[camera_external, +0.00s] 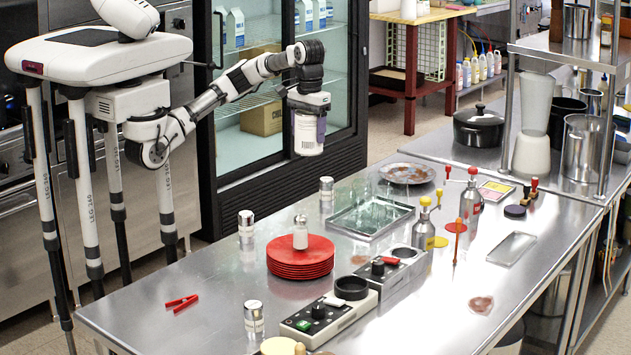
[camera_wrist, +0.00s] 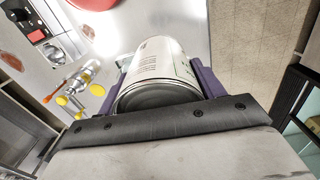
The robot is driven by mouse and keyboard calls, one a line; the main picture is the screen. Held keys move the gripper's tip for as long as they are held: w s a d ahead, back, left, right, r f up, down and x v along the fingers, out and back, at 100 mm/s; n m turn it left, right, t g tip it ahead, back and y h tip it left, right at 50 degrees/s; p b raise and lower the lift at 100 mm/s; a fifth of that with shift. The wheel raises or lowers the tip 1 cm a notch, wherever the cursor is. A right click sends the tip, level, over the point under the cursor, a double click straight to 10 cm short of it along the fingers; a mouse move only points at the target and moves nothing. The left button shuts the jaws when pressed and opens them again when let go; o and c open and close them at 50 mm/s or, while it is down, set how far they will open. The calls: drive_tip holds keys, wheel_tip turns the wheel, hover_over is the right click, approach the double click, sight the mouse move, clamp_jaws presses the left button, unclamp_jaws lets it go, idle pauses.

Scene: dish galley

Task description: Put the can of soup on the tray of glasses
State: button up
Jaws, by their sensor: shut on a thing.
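My gripper (camera_external: 309,112) is shut on a white can with a printed label, the can of soup (camera_external: 308,136). The can hangs upright, high in the air near the table's back edge. In the wrist view the can (camera_wrist: 160,68) sits between the purple fingers of my gripper (camera_wrist: 163,85). The tray of glasses (camera_external: 345,231) is a metal tray on the table, lower and to the right of the can in the external view. Clear glasses (camera_external: 372,208) stand on it; their outlines are faint.
A stack of red plates (camera_external: 301,262) with a small bottle on top stands left of the tray. Two pump bottles (camera_external: 470,205) stand right of it, and a round platter (camera_external: 407,173) behind. Small metal cans (camera_external: 246,222) are scattered leftward. A glass-door fridge (camera_external: 280,70) stands behind.

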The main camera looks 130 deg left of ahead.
drive_tip(key=w+a+r, duration=0.4)
drive_tip(key=w+a, duration=0.1)
drive_tip(key=a, duration=0.1)
wheel_tip(320, 180, up, 4)
drive_tip(key=m+p, duration=0.1)
hover_over(357, 186)
wheel_tip(357, 186, down, 20)
drive_tip(key=shift+r+p, duration=0.15)
drive_tip(key=shift+p, duration=0.65)
drive_tip(key=shift+f, duration=0.2)
drive_tip(key=o, duration=1.3)
wheel_tip(357, 186, up, 12)
drive_tip(key=b, duration=0.2)
drive_tip(key=shift+r, duration=0.2)
